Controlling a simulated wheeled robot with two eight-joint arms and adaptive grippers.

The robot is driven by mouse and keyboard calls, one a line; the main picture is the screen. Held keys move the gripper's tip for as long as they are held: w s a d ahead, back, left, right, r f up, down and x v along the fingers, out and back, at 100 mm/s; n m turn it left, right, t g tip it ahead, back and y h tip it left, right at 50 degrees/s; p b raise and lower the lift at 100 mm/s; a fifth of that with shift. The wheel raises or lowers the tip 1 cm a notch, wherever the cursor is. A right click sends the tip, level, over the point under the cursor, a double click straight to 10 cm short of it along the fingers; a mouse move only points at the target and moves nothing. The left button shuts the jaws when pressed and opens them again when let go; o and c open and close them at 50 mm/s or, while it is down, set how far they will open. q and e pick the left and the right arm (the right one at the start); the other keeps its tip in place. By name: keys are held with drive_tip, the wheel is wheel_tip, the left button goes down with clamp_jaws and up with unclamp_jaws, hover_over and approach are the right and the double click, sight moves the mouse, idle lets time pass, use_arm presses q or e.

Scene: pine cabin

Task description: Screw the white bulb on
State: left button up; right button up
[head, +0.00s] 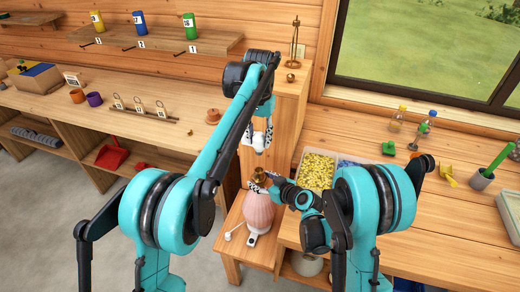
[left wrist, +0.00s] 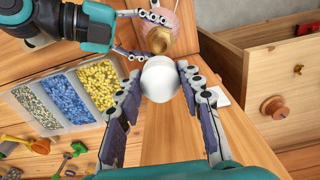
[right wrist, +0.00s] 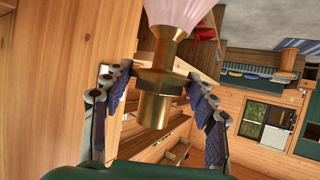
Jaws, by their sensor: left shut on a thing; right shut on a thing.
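The white bulb (left wrist: 160,78) is between the fingers of my left gripper (left wrist: 160,90), which is shut on it. In the head view my left gripper (head: 258,146) hangs above the lamp, with a gap below it. The lamp has a pink ribbed body (head: 258,212) and a brass socket (head: 260,175), and stands on a low wooden surface. My right gripper (right wrist: 157,95) is shut on the lamp's brass socket (right wrist: 155,100), one finger on each side. In the left wrist view the socket (left wrist: 158,40) lies just beyond the bulb. Whether they touch is hard to tell there.
A bin of yellow pieces (head: 318,168) stands on the bench to the right, close to my right arm. A tall wooden cabinet (head: 288,105) rises behind the lamp. A small white-headed item (head: 229,236) lies left of the lamp.

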sight(259, 155)
use_arm(q)
wheel_tip(259, 155, down, 2)
drive_tip(key=shift+s+f, duration=0.1)
drive_tip(key=shift+f, duration=2.2)
drive_tip(key=shift+f, duration=0.35)
drive_tip(key=shift+f, duration=1.2)
